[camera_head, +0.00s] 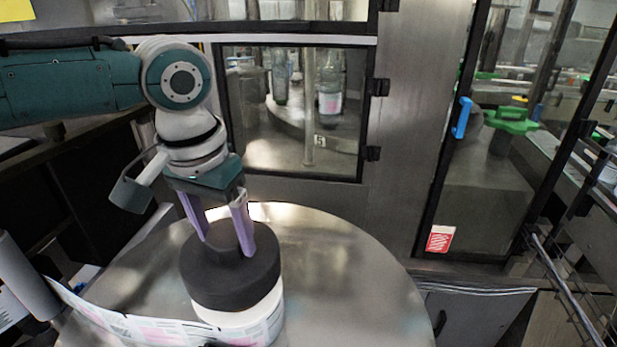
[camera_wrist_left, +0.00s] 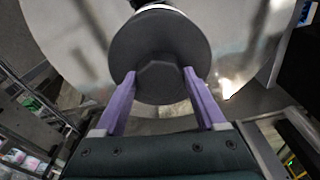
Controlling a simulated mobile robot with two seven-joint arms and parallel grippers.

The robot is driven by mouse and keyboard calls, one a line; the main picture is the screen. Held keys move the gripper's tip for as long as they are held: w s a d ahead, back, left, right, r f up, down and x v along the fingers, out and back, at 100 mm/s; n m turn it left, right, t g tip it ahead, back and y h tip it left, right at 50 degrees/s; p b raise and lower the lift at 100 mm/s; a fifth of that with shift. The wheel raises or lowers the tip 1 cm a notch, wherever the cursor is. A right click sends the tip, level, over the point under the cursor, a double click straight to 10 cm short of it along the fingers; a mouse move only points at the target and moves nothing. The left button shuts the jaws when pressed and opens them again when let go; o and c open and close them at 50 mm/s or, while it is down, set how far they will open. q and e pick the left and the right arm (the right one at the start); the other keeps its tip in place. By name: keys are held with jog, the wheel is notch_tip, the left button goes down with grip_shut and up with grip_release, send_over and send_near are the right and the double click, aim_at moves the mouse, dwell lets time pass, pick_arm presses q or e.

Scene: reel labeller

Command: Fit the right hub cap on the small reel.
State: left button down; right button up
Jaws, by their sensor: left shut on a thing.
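The hub cap (camera_head: 228,284) is a thick dark grey disc with a raised knob (camera_wrist_left: 159,82) in its middle. My left gripper (camera_head: 228,245) comes down from above, and its two purple fingers are closed on that knob. The small reel (camera_head: 245,324), a white roll with printed labels, stands on the round metal table directly below the cap. The cap hides the reel's top and hub, so I cannot tell whether the cap is seated or just above it. In the left wrist view the cap (camera_wrist_left: 135,48) faces the camera between the fingers. My right gripper does not show.
The round steel table (camera_head: 350,275) is bare to the right of the reel. A label strip (camera_head: 125,325) runs left from the reel, near a grey roller (camera_head: 25,280). A steel machine wall with a framed window (camera_head: 290,115) stands close behind.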

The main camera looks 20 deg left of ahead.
pick_arm(q)
jog(key=shift+f+b, duration=0.9)
jog(key=shift+f, duration=0.7)
grip_release()
jog(key=r, duration=0.3)
jog(key=r+b, duration=0.1)
jog(key=r, duration=0.2)
jog(key=s+r+b, duration=0.1)
jog(key=r, duration=0.3)
jog(key=shift+s, duration=0.1)
jog(key=shift+d+f, duration=0.1)
jog(key=shift+f, duration=0.05)
